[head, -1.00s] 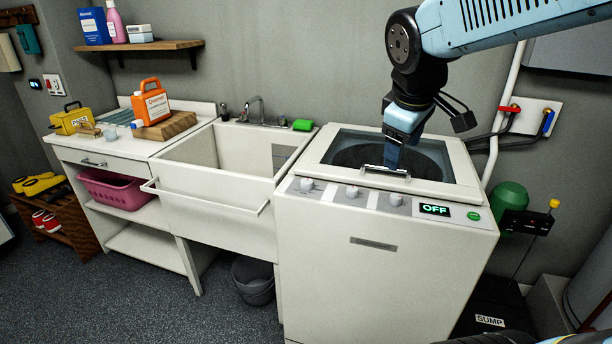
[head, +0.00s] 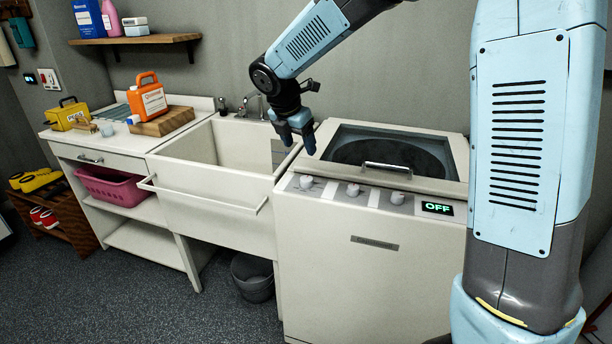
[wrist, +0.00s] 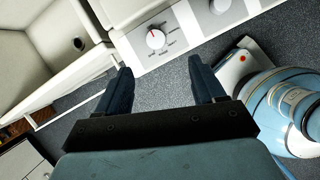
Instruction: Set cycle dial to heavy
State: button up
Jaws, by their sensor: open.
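The white washing machine (head: 370,270) has a row of knobs on its front panel. The left knob (head: 305,182) also shows in the wrist view (wrist: 155,39), white with a red mark and small labels around it that I cannot read. A middle knob (head: 353,189) and a right knob (head: 398,197) stand beside it; I cannot tell from labels which is the cycle dial. My gripper (head: 297,143) is open and empty, pointing down above the machine's left edge, behind and above the left knob. In the wrist view the left knob appears just beyond the gap between my fingertips (wrist: 160,70).
The display (head: 437,208) reads OFF. The lid handle (head: 388,167) sticks up behind the knobs. The sink (head: 215,175) with its front rail lies left of the machine. My own arm covers the right side of the head view.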

aim_at(307, 178)
jog(key=shift+n, duration=0.4)
jog(key=x, duration=0.9)
jog(key=a+x, duration=0.1)
jog(key=x, duration=0.4)
jog(key=shift+w+f, duration=0.25)
jog(key=c, duration=1.1)
jog(key=shift+o, duration=0.2)
